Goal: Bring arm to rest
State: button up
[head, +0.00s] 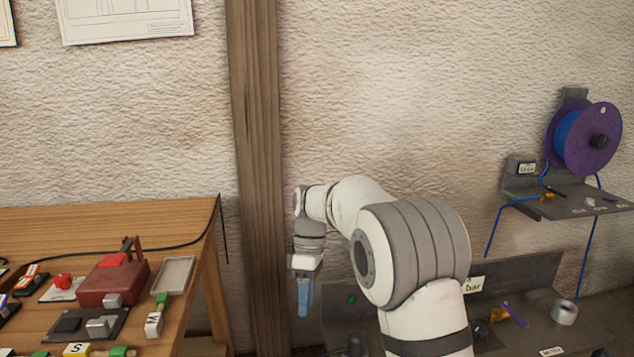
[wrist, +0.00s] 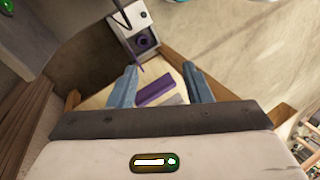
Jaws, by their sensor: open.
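My gripper (head: 305,298) hangs fingers-down in the head view, in front of the wall near the wooden post. It is between the wooden table and the grey bench. In the wrist view my gripper (wrist: 160,88) shows two blue fingers standing well apart. No object touches both fingers. A purple bar (wrist: 155,91) shows beyond and between them, on a pale surface. My arm is bent, with its elbow high at the middle right of the head view.
The wooden table (head: 100,222) at left carries a red box (head: 112,284), a grey tray (head: 175,274) and several small parts. The grey bench (head: 540,275) at right holds a tape roll (head: 564,312). A purple spool (head: 585,138) stands on a wall shelf. A wooden post (head: 258,150) rises behind my gripper.

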jog(key=s+d+r+m+t+p, duration=0.2)
jog(key=s+d+r+m+p, duration=0.3)
jog(key=r, duration=0.4)
jog(key=s+d+r+m+t+p, duration=0.2)
jog(key=s+d+r+m+p, duration=0.2)
jog(key=s, duration=0.6)
jog(key=s+d+r+m+t+p, duration=0.2)
jog(key=s+d+r+m+p, duration=0.3)
jog(key=s+d+m+p, duration=0.2)
jog(key=s+d, duration=0.1)
jog(key=s, duration=0.1)
jog(key=shift+s+d+r+t+h, duration=0.15)
jog(key=shift+s+r+t+h, duration=0.15)
jog(key=shift+s+t, duration=0.1)
